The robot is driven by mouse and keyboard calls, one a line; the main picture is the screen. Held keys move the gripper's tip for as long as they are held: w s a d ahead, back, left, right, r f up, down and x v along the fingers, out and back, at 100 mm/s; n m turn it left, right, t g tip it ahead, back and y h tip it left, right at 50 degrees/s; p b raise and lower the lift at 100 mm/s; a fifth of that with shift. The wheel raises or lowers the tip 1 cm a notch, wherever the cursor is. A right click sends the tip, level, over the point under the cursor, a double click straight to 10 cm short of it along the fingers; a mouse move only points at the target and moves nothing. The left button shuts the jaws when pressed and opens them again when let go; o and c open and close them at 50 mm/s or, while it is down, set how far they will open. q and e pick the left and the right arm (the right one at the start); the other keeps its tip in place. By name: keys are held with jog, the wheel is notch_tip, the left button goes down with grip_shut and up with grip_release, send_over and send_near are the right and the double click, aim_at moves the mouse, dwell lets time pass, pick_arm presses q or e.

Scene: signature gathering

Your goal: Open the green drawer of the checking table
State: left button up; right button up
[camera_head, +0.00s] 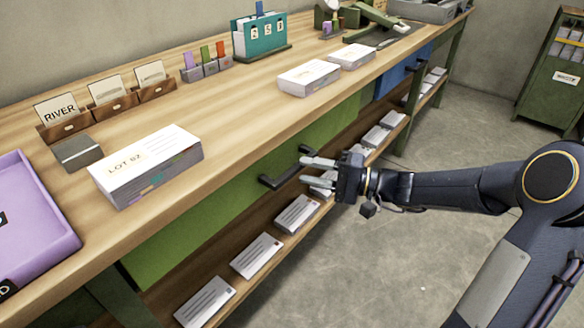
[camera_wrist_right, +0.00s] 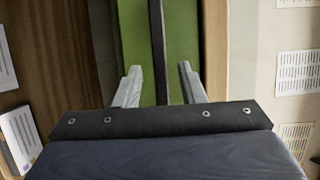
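The green drawer (camera_head: 205,218) is set in the front of the long wooden table, and its front looks flush with the table. A dark bar handle (camera_head: 278,178) sticks out from it. My right gripper (camera_head: 308,170) reaches in from the right at the handle, with its two pale fingers apart. In the right wrist view the handle (camera_wrist_right: 158,45) runs upright between the open fingers (camera_wrist_right: 159,84), with gaps on both sides; the green drawer front (camera_wrist_right: 183,35) is behind it. I cannot tell whether the fingertips are past the bar. My left gripper is not in view.
A lower shelf (camera_head: 225,278) with several paper stacks runs under the drawer. On the tabletop are a "LOT 82" stack (camera_head: 150,160), a purple tray (camera_head: 35,215) and card holders (camera_head: 110,105). A blue drawer (camera_head: 392,78) is farther right. The floor (camera_head: 400,250) in front is clear.

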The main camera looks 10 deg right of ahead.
aim_at(300, 170)
jog(key=shift+x, duration=1.95)
grip_shut()
